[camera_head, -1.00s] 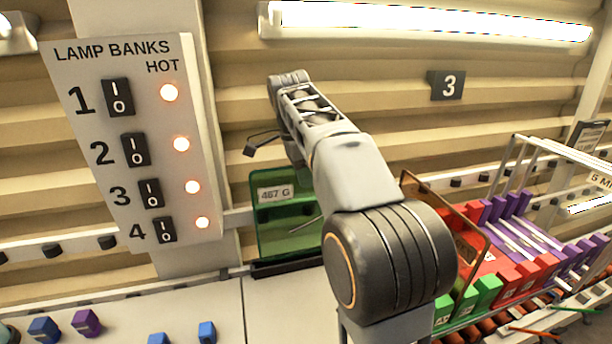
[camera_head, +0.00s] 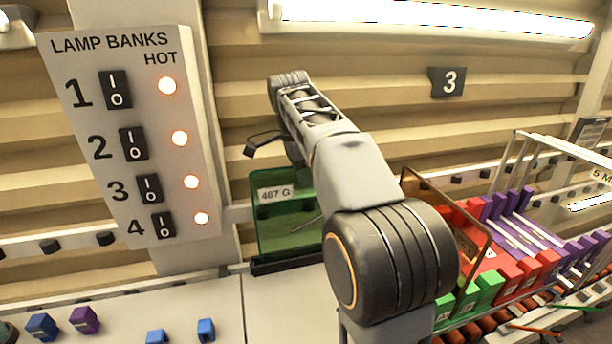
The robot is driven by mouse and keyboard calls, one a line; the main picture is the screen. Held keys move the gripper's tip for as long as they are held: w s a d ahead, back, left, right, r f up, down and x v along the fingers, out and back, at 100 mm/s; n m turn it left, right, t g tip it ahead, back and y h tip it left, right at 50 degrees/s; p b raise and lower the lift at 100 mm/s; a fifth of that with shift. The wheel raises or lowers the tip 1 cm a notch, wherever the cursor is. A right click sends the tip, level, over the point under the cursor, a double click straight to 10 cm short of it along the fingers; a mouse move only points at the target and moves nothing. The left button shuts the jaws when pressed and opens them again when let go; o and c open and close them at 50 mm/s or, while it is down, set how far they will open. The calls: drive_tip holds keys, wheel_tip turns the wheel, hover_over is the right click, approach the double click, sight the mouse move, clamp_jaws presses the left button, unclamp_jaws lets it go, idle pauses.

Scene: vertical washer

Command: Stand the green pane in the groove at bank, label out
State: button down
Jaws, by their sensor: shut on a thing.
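The green pane (camera_head: 287,222) is see-through and stands nearly upright in the middle of the view. Its white label (camera_head: 275,194), reading 467 G, faces me near the top left. The pane's lower edge is at a dark grooved strip (camera_head: 286,263) on the pale ledge; I cannot tell whether it is fully seated. My arm covers the pane's right side. My gripper is at the pane, shut on it, with its fingertips mostly hidden behind the arm.
A lamp switch panel (camera_head: 130,135) with several lit lights stands at left. At right, an amber pane (camera_head: 470,235) stands by a rack of red, green and purple blocks (camera_head: 510,262). Small blue and purple blocks (camera_head: 85,320) lie at lower left. The ledge left of the arm is mostly clear.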

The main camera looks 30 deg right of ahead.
drive_tip(key=shift+s+f+b, duration=0.1)
drive_tip(key=shift+f+b, duration=0.65)
drive_tip(key=shift+f, duration=0.2)
idle(0.9)
drive_tip(key=c, duration=1.2)
unclamp_jaws()
drive_tip(key=shift+w+a+r+p, duration=0.15)
drive_tip(key=shift+r+p, duration=0.1)
drive_tip(key=shift+r, duration=1)
drive_tip(key=shift+w+a+r+p, duration=0.15)
drive_tip(key=shift+a+r+p, duration=0.1)
drive_tip(key=shift+r, duration=0.95)
drive_tip(key=shift+w+a+r+p, duration=0.15)
drive_tip(key=shift+r+p, duration=0.1)
drive_tip(key=shift+r, duration=1)
drive_tip(key=shift+d, duration=0.1)
